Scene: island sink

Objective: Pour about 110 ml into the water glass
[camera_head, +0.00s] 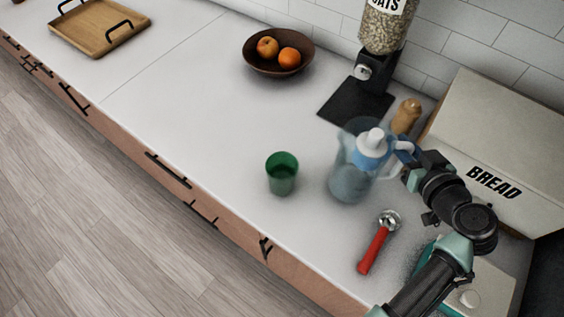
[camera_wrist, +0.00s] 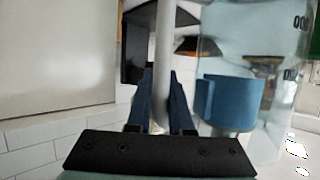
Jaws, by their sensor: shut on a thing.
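A clear water pitcher (camera_head: 350,180) with a blue part and a white top stands upright, right of the glass; I cannot tell whether it touches the counter. My gripper (camera_head: 405,155) is shut on its handle, on the pitcher's right side. In the wrist view my gripper's blue fingers (camera_wrist: 161,108) sit on both sides of the pale upright handle (camera_wrist: 164,50), with the clear pitcher wall (camera_wrist: 262,85) to the right. The green water glass (camera_head: 282,176) stands upright on the counter, apart from the pitcher. Its contents are too dark to make out.
A red-handled scoop (camera_head: 374,249) lies in front of the pitcher. A bread box (camera_head: 500,160), a wooden mill (camera_head: 406,116) and an oats dispenser (camera_head: 382,30) stand behind. A fruit bowl (camera_head: 278,66) and a wooden tray (camera_head: 99,26) are farther left. The counter left of the glass is clear.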

